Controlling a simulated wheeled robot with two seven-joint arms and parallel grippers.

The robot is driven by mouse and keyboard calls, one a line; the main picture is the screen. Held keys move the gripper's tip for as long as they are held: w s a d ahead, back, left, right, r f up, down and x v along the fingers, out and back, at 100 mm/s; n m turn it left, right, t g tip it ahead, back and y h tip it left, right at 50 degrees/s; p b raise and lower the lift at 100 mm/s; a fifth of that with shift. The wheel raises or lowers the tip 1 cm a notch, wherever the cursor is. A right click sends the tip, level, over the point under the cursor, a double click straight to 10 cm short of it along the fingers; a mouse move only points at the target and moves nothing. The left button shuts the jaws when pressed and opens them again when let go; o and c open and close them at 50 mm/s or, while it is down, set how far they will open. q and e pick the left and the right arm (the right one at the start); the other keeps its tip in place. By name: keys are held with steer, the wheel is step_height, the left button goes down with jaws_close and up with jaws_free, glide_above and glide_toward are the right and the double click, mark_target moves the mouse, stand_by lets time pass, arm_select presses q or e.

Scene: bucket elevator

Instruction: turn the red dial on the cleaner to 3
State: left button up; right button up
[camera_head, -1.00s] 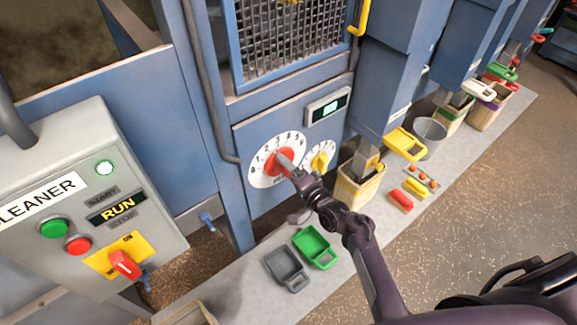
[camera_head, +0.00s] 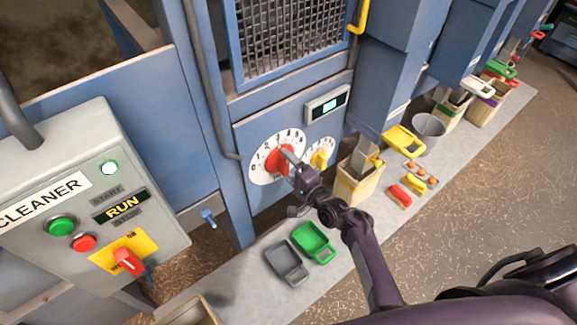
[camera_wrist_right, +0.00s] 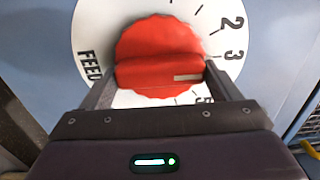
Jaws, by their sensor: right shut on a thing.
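The red dial (camera_head: 274,163) sits on a round white scale plate (camera_head: 262,176) on the blue machine front. In the wrist view the red dial (camera_wrist_right: 160,40) fills the middle, with a raised grip bar across it. My right gripper (camera_head: 287,156) is at the dial; in the wrist view its two fingers (camera_wrist_right: 160,78) are on either end of the bar, shut on it. The bar's white mark points right, toward the right finger, between the 3 and the 5. That finger hides the scale there. My left gripper is not in view.
A smaller yellow dial (camera_head: 320,156) is close on the right, with a display (camera_head: 328,105) above. A grey control box labelled CLEANER (camera_head: 90,190) stands left. Green (camera_head: 314,241) and grey scoops (camera_head: 286,264) lie on the ledge below. A wooden bin (camera_head: 357,186) stands right.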

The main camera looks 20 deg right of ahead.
steer(key=o, duration=0.9)
steer(key=shift+c, duration=0.2)
steer(key=v, duration=0.7)
steer(key=shift+s+d+b, duration=0.2)
steer(key=shift+s+b, duration=0.15)
steer(key=s+a+f+n+g+h, duration=0.1)
steer(key=s+f+n+g, duration=0.2)
steer(key=s+f, duration=0.45)
steer(key=s+a+f+n+g+h+b, duration=0.1)
steer(key=s+a+f+n+g, duration=0.2)
steer(key=f, duration=0.8)
steer(key=s+f+n+g, duration=0.25)
steer(key=s+f, duration=0.35)
steer(key=f, duration=0.4)
steer(key=s+d+f+n+g+h, duration=0.1)
steer(key=s+f, duration=0.3)
steer(key=s, duration=0.4)
steer(key=s+d+f+n+g+h, duration=0.1)
steer(key=s+d+f+n+g, duration=0.2)
steer(key=s, duration=0.6)
steer(key=s+d+f+n+g+h, duration=0.2)
steer(key=s+f+n+g, duration=0.1)
steer(key=s, duration=0.6)
step_height(320, 180, down, 2)
steer(key=shift+d+f+n+b, duration=0.2)
steer(key=shift+d+n+b, duration=0.05)
steer(key=shift+n+b, duration=0.25)
